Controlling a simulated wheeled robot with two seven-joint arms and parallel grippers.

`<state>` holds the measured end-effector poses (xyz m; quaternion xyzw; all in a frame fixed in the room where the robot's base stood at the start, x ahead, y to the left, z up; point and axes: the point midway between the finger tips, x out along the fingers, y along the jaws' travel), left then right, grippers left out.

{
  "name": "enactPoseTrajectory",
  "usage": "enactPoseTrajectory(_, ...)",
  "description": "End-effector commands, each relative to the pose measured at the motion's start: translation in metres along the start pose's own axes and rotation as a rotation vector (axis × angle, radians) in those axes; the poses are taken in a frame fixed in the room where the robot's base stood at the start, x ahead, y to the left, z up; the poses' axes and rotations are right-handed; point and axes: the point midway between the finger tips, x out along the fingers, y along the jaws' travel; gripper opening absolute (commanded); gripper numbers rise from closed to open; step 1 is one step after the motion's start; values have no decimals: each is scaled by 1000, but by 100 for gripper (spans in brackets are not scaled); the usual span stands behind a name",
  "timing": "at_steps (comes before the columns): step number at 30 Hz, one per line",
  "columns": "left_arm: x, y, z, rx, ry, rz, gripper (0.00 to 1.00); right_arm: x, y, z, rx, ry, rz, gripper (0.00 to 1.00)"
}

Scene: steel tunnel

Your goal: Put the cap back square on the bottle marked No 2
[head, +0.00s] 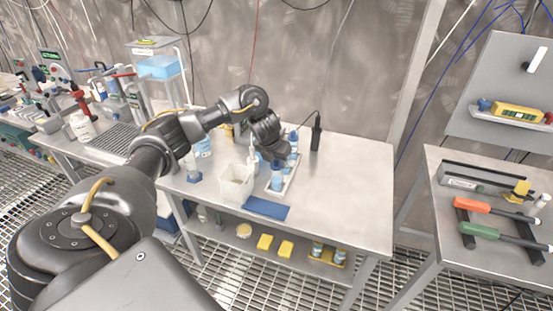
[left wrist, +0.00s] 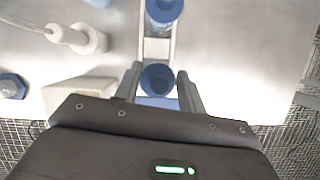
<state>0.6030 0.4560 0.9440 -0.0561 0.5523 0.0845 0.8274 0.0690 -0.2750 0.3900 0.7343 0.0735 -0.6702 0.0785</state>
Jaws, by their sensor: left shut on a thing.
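My left gripper (head: 273,159) reaches down over a narrow pale tray (head: 288,186) on the steel bench. In the left wrist view its two fingers (left wrist: 159,88) stand either side of a round blue cap (left wrist: 158,77) and are shut on it. A bottle with a blue and clear body (head: 277,180) shows just below the gripper, at the tray's near end. I cannot tell whether the cap is seated square on it. Other blue-topped bottles (head: 293,142) stand behind in the tray. No bottle number is legible. My right gripper is out of view.
A white open bin (head: 235,186) stands left of the tray, with a white nozzle bottle (head: 253,158) behind it. A blue mat (head: 266,208) lies in front. A blue-topped item (head: 193,176) is further left. A black upright device (head: 316,132) stands behind. The bench's right side is clear.

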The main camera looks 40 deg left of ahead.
Motion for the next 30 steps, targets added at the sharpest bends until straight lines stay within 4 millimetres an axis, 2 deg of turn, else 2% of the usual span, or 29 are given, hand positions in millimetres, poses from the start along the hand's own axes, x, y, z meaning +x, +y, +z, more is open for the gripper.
enactPoseTrajectory(30,4,0,-2,-1,0,0,19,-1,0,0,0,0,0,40)
